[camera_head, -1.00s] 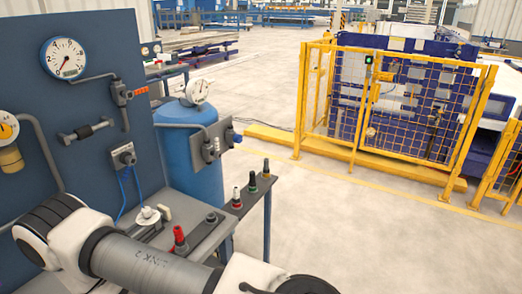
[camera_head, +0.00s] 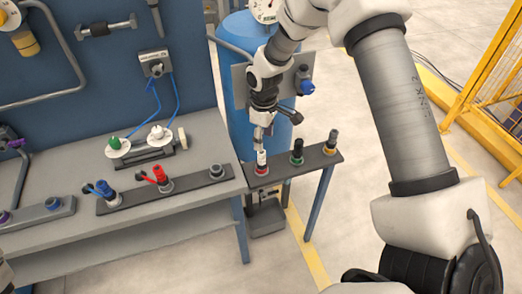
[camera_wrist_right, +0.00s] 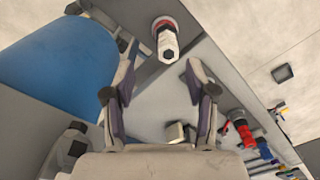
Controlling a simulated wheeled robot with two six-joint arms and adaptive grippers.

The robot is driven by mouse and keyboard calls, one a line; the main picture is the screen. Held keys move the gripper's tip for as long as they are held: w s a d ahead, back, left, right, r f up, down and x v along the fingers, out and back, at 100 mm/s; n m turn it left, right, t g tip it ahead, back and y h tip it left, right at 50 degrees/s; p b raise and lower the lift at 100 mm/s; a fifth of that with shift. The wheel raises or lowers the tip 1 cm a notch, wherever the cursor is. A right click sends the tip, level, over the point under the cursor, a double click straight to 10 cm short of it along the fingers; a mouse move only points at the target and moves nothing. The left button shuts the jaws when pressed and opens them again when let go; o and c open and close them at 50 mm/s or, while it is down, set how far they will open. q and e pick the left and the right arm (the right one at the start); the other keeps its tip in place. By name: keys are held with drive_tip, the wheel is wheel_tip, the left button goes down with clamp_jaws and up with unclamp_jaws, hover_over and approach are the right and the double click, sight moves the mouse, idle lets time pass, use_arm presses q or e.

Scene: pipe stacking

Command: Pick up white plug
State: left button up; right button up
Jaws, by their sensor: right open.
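The white plug (camera_head: 262,157) stands upright on a red base ring at the near left end of a narrow dark rack (camera_head: 281,164). My right gripper (camera_head: 264,138) is just above it, pointing down. In the right wrist view the gripper (camera_wrist_right: 158,78) is open, with nothing between its fingers. There the white plug (camera_wrist_right: 167,46) lies just beyond the fingertips, nearer the right finger, apart from both. My left gripper is not in view.
A green-ringed black plug (camera_head: 297,150) and a yellow-ringed black plug (camera_head: 331,141) stand on the same rack. Red (camera_head: 161,176) and blue (camera_head: 104,189) plugs stand on the workbench (camera_head: 205,140). A blue tank (camera_head: 242,45) is close behind my right gripper.

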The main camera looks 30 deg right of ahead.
sight(261, 153)
drive_tip(key=shift+s+a+f+p, duration=0.5)
drive_tip(key=shift+a+f, duration=0.15)
drive_tip(key=shift+f, duration=0.1)
drive_tip(key=f, duration=0.2)
drive_tip(key=w+f+p, duration=0.1)
drive_tip(key=f, duration=0.2)
drive_tip(key=shift+w+d, duration=0.2)
drive_tip(key=shift+s+d+f, duration=0.1)
drive_tip(key=shift+d, duration=0.05)
drive_tip(key=shift+s, duration=0.2)
drive_tip(key=shift+s+a+r, duration=0.1)
drive_tip(key=shift+a+r, duration=0.1)
drive_tip(key=shift+r, duration=0.05)
drive_tip(key=c, duration=0.3)
drive_tip(key=shift+a, duration=0.15)
clamp_jaws()
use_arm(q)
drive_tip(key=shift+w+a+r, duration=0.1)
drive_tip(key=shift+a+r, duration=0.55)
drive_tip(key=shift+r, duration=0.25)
